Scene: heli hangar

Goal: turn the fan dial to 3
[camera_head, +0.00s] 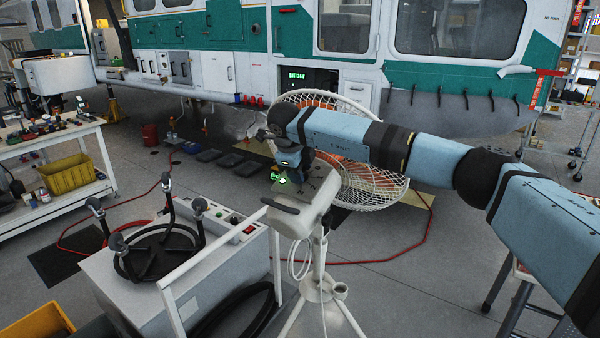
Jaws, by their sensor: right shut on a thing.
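The fan (375,190) has a round white wire cage with orange showing through it. Its pale housing (298,222) sits on a white tripod stand (318,270). A grey-green panel (301,183) with small marks and a green light shows at the top of the housing. My right arm comes in from the right, across the front of the cage. My right gripper (283,172) points down at this panel and is shut on the fan dial, which it hides. I cannot read the dial's setting. My left gripper is not in view.
A grey cart (140,285) with a white rail and a black ring-shaped fixture stands left of the fan. A red hose (385,259) runs over the floor. A white-and-green helicopter (240,50) fills the back. A workbench (45,146) stands at left.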

